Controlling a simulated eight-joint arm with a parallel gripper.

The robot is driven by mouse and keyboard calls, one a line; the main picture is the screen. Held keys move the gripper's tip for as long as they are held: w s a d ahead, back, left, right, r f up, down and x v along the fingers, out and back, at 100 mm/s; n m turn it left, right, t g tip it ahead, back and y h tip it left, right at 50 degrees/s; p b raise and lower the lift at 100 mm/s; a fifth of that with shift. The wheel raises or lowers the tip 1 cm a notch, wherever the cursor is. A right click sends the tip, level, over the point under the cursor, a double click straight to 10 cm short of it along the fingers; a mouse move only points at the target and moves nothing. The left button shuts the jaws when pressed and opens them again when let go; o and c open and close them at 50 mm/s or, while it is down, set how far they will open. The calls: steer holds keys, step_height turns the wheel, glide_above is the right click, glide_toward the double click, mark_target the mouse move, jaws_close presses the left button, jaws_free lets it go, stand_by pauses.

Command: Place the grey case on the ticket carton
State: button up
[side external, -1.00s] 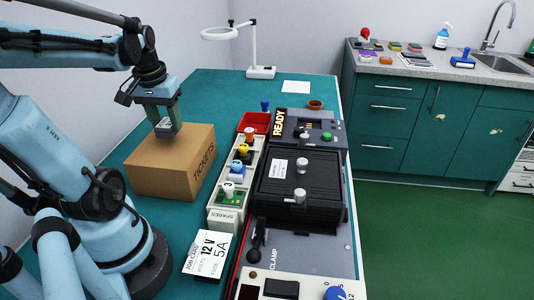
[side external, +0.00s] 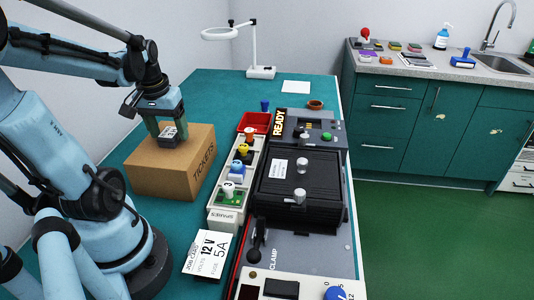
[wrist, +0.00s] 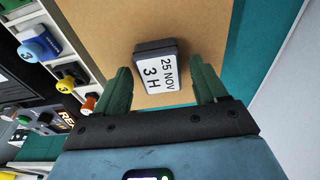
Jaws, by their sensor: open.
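The grey case (side external: 169,136) is a small dark block with a white label reading "25 NOV 3 H" in the wrist view (wrist: 158,66). It sits on top of the ticket carton (side external: 150,173), a brown box marked TICKETS; the carton's top also fills much of the wrist view (wrist: 104,22). My gripper (side external: 168,134) is open above the carton, its green fingers on either side of the case. In the wrist view, gaps show between the case and both fingers (wrist: 163,85).
A spares rack (side external: 222,219) with coloured knobbed pieces stands right of the carton, beside a black clamp machine (side external: 300,190). A red tray (side external: 256,123) and a lamp (side external: 260,72) are behind. A job card (side external: 206,254) lies in front. The back left of the bench is clear.

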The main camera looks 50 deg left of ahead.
mark_target(166, 137)
step_height(166, 137, up, 12)
steer(key=s+d, duration=0.1)
steer(key=w+d+f+m+t, duration=0.3)
steer(key=w+d+f+m, duration=0.1)
steer(key=d, duration=0.6)
steer(key=w+d+f+m+t+h, duration=0.1)
steer(key=w+d+f+m+t, duration=0.2)
steer(key=d, duration=0.8)
steer(key=w+f+m, duration=0.2)
steer(key=w, duration=0.2)
steer(key=shift+w+f, duration=0.15)
steer(key=shift+w, duration=0.05)
